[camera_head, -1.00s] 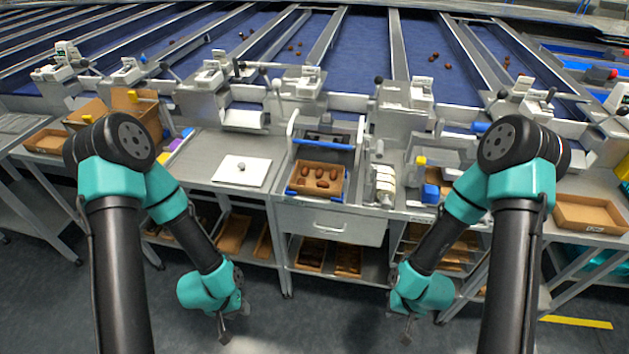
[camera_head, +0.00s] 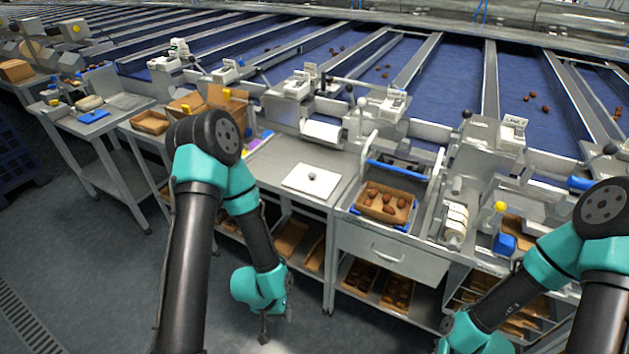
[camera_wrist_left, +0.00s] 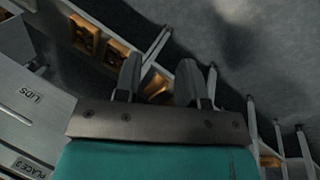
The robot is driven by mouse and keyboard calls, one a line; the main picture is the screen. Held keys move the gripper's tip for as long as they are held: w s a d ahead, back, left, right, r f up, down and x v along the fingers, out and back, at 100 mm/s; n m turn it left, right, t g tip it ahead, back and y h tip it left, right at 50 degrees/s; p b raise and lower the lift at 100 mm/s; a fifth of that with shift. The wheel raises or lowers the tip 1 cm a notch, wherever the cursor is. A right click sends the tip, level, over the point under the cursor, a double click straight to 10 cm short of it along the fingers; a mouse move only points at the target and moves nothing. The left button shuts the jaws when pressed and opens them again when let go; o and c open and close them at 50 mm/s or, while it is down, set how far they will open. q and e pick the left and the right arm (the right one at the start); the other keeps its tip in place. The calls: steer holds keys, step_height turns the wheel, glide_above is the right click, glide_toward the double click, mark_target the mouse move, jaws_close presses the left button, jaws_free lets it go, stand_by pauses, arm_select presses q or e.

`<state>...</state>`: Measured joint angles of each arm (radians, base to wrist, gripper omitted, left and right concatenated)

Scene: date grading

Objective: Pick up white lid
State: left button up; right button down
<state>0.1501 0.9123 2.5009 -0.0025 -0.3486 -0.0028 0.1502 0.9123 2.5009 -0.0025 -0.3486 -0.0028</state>
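The lid does not show in that view. My right gripper is at the bottom edge of the head view, mostly cut off, so its fingers cannot be read.
A cardboard box of dates (camera_head: 361,205) sits in a blue-edged holder right of the lid. Cardboard boxes (camera_head: 228,98) stand behind left. A side table (camera_head: 62,119) is further left. Shelves with trays lie under the worktop. The floor (camera_head: 110,270) at left is clear.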

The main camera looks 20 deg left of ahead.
arm_select(q)
steer(key=shift+o, duration=0.4)
steer(key=o, duration=0.3)
steer(key=shift+w, duration=0.1)
